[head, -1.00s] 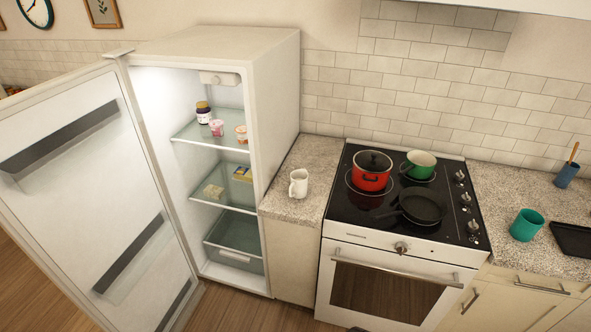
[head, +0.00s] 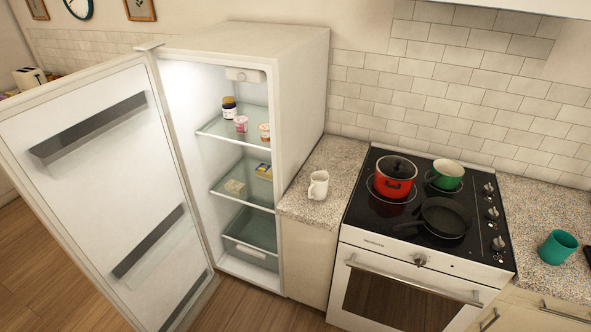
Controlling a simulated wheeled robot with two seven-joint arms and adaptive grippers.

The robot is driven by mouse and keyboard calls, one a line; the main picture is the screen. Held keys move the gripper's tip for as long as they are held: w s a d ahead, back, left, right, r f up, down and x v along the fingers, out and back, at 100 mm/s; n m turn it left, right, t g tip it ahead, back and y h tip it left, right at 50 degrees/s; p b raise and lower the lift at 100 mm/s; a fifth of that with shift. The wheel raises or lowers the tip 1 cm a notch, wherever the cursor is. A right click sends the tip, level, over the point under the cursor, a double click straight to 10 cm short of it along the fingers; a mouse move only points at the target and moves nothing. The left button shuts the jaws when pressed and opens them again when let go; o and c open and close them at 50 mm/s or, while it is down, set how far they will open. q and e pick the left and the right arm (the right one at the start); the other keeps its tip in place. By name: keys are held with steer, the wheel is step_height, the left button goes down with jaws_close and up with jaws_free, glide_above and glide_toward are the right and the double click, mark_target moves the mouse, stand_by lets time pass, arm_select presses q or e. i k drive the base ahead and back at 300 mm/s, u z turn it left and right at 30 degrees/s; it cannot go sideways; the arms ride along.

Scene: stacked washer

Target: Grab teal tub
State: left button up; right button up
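A teal round container (head: 558,247), cup-like and open at the top, stands upright on the right counter near the picture's right edge. It is the only teal thing in view; I cannot tell whether it is the tub meant. Small tubs stand on the fridge's top shelf: a pink one (head: 241,124) and an orange one (head: 264,132), beside a dark jar (head: 229,107). Neither of my grippers is in view.
The fridge door (head: 85,190) stands wide open at left. A white mug (head: 318,185) is on the counter between fridge and stove. The stove holds a red pot (head: 396,177), a green pot (head: 446,174) and a black pan (head: 444,217). Wooden floor (head: 65,285) shows at lower left.

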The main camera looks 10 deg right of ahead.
mark_target(560, 245)
steer(key=z, duration=2.05)
